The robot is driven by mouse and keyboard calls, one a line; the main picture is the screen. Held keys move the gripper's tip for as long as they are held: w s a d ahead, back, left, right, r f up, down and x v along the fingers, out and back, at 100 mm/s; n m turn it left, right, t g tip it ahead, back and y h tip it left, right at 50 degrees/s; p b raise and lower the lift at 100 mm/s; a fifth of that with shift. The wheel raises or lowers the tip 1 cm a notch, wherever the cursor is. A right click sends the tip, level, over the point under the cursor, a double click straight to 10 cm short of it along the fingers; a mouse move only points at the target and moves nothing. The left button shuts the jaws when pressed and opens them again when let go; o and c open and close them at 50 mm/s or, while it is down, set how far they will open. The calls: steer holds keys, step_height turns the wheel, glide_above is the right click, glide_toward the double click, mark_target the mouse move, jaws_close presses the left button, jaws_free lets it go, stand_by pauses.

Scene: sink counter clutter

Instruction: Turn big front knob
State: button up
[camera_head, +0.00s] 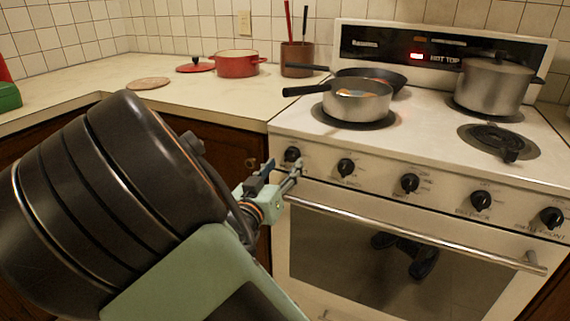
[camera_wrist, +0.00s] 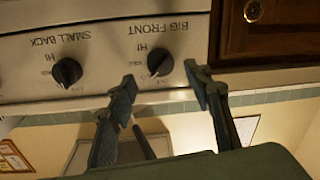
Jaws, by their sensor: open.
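The big front knob is black and round with a grip ridge; it is the leftmost knob (camera_head: 292,154) on the white stove's front panel. The wrist view, upside down, shows the big front knob (camera_wrist: 160,62) below its "BIG FRONT" lettering. My gripper (camera_head: 284,167) is at the left end of the panel, just in front of and slightly below this knob. In the wrist view my gripper (camera_wrist: 160,77) is open and empty, with one fingertip to each side of the knob. Whether either finger touches it I cannot tell.
The small back knob (camera_wrist: 67,72) is beside it. The oven handle (camera_head: 420,235) runs below the knobs. A saucepan (camera_head: 357,104), a black skillet (camera_head: 385,76) and a large pot (camera_head: 492,88) stand on the stove. Wooden cabinets (camera_head: 225,150) adjoin the stove's left side.

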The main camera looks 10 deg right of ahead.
mark_target(290, 158)
steer(key=shift+b+x, duration=0.5)
steer(key=shift+x, duration=1.6)
steer(key=shift+c, duration=0.4)
steer(key=c, duration=1)
steer(key=shift+c, duration=0.3)
